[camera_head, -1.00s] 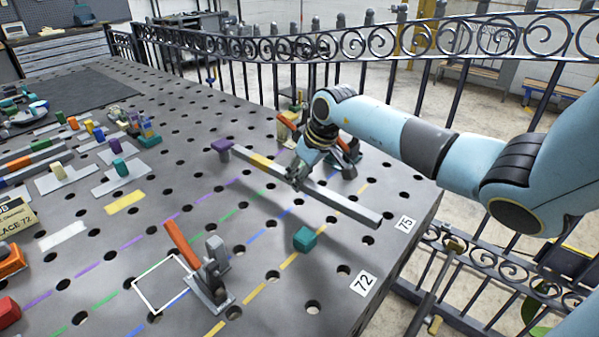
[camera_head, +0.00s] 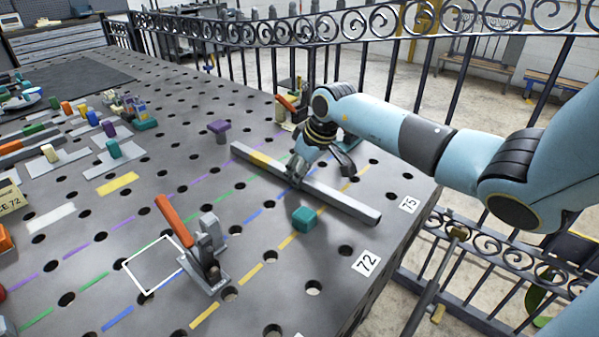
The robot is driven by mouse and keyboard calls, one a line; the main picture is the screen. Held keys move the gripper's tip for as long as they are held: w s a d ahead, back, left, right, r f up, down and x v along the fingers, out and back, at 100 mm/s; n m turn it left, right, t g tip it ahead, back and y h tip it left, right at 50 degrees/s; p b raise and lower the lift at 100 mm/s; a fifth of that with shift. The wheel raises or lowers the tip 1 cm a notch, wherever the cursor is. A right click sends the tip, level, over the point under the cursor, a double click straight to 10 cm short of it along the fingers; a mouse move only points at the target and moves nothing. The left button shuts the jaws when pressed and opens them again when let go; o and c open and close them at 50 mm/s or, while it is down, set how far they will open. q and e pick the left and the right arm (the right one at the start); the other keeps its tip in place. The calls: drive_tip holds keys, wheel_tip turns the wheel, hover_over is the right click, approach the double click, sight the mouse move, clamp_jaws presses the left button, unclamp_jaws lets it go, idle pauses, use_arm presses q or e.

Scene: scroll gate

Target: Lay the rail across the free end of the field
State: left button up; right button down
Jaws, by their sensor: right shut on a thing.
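The rail, a long grey bar (camera_head: 335,197) with a yellow band near its far left end, lies across the dashed coloured lines at the right part of the perforated table. I cannot tell whether it touches the table top. My right gripper (camera_head: 295,180) is shut on the rail, near its middle. The field is the set of purple, green, blue and yellow dashed lines; a blue dash (camera_head: 254,218) shows in front of the rail. The number plates 75 (camera_head: 409,204) and 72 (camera_head: 366,263) lie by the table's right edge. My left gripper is not in view.
A teal block (camera_head: 304,220) stands just in front of the rail. A purple peg (camera_head: 219,130) stands beyond its far left end. A toggle clamp with an orange handle (camera_head: 174,221) stands beside a white square outline (camera_head: 153,264). Another clamp is partly hidden behind my arm. An iron fence borders the table.

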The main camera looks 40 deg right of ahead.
drive_tip(key=shift+w+f, duration=0.1)
drive_tip(key=shift+f, duration=0.2)
idle(0.4)
drive_tip(key=c, duration=1.1)
unclamp_jaws()
drive_tip(key=shift+o, duration=0.5)
drive_tip(key=shift+f, duration=0.1)
